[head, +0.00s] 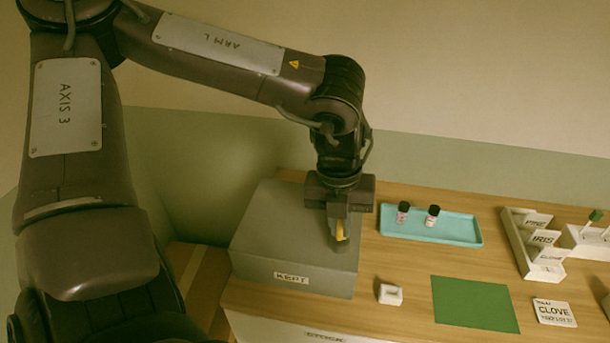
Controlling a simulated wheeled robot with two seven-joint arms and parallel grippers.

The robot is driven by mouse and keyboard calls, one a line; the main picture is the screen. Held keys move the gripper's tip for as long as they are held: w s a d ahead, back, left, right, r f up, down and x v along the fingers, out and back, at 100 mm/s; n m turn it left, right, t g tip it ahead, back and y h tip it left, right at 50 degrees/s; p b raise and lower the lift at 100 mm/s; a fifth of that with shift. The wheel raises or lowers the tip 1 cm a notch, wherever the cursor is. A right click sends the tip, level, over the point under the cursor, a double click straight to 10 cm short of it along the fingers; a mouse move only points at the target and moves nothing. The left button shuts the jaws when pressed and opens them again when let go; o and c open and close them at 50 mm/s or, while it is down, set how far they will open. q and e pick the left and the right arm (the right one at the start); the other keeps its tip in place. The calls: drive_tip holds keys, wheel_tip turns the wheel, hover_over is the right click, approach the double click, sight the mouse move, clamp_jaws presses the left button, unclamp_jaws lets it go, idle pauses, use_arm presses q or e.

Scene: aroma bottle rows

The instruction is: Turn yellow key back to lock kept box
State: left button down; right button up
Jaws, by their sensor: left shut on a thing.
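The grey box labelled KEPT (270,240) stands at the left end of the wooden table. My left gripper (339,238) points down over the right part of the box's top. It is shut on the yellow key (341,233), which shows only partly between the fingers. The gripper hides most of the key and the place where it meets the box, so I cannot tell how far the key is turned. The box's top looks closed. My right gripper is not in view.
A turquoise tray (462,237) with two dark-capped bottles stands right of the box. A small white holder (390,294), a green mat (474,306) and a CLOVE card (554,312) lie nearer the front. A white rack (519,246) with labelled dividers stands at the right.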

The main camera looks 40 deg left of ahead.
use_arm(q)
drive_tip(key=shift+f+n+b, duration=0.1)
drive_tip(key=shift+n+b, duration=0.65)
drive_tip(key=shift+n, duration=0.35)
drive_tip(key=n+b, duration=0.3)
drive_tip(key=n, duration=0.3)
drive_tip(key=shift+y, duration=0.3)
drive_tip(key=n+b, duration=0.3)
drive_tip(key=n, duration=0.1)
drive_tip(key=n+b, duration=0.3)
drive_tip(key=n, duration=0.1)
drive_tip(key=shift+n+y, duration=0.3)
drive_tip(key=shift+y, duration=0.1)
drive_tip(key=c, duration=1.9)
unclamp_jaws()
drive_tip(key=shift+c, duration=0.2)
drive_tip(key=shift+o, duration=1.1)
drive_tip(key=shift+r, duration=0.2)
drive_tip(key=shift+o, duration=1.2)
drive_tip(key=shift+w+f, duration=0.1)
drive_tip(key=shift+r+p, duration=2.4)
drive_tip(key=shift+r, duration=1.15)
